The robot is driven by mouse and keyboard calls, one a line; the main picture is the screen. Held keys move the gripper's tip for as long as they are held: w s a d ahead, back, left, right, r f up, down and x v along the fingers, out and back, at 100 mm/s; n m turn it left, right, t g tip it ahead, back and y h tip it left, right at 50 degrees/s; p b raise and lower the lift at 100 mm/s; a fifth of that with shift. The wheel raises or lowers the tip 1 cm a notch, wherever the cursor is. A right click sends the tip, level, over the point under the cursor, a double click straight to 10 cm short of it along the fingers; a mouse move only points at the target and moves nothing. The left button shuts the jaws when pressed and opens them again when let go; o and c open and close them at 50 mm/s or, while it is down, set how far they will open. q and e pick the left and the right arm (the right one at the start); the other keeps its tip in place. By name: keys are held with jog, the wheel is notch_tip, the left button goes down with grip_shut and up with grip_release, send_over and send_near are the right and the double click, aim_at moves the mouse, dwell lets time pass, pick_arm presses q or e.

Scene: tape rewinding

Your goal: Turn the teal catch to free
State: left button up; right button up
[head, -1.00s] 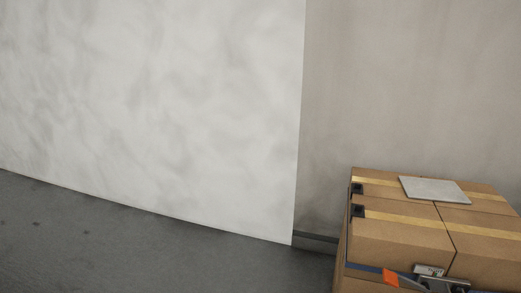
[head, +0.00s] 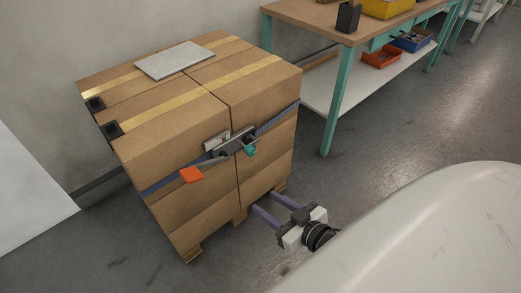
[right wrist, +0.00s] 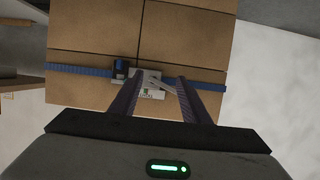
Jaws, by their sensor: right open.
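A metal ratchet buckle (head: 234,141) sits on the blue strap (head: 277,119) across the front of the stacked cardboard boxes. The small teal catch (head: 249,151) shows at its right end, and a lever with an orange grip (head: 191,175) reaches to the left. My right gripper (head: 264,202) is open and empty, apart from the buckle and below it in the head view. In the right wrist view its two fingers (right wrist: 159,78) overlap the buckle area and partly hide it; I cannot make out the teal catch there. My left gripper is not in view.
A grey plate (head: 174,60) lies on top of the boxes (head: 180,125), which stand on a pallet. A workbench (head: 330,20) with teal legs stands at the back right, with a red bin (head: 381,60) on its lower shelf. The floor between is clear.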

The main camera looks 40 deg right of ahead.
aim_at(253, 153)
jog(key=w+d+r+t+b, duration=0.2)
jog(key=w+d+t+b, duration=0.25)
jog(key=d, duration=0.25)
jog(key=shift+g+y, duration=0.25)
jog(key=shift+y, duration=0.05)
jog(key=w+b, duration=0.2)
jog(key=w, duration=0.7)
jog(key=shift+w+a, duration=0.1)
jog(key=shift+w, duration=0.25)
jog(key=shift+w+r, duration=0.1)
jog(key=shift+w, duration=0.2)
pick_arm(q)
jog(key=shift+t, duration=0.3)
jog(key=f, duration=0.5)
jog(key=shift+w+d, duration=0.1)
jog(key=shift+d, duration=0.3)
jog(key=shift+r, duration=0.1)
pick_arm(e)
jog(key=shift+c, duration=0.8)
jog(key=c, duration=0.9)
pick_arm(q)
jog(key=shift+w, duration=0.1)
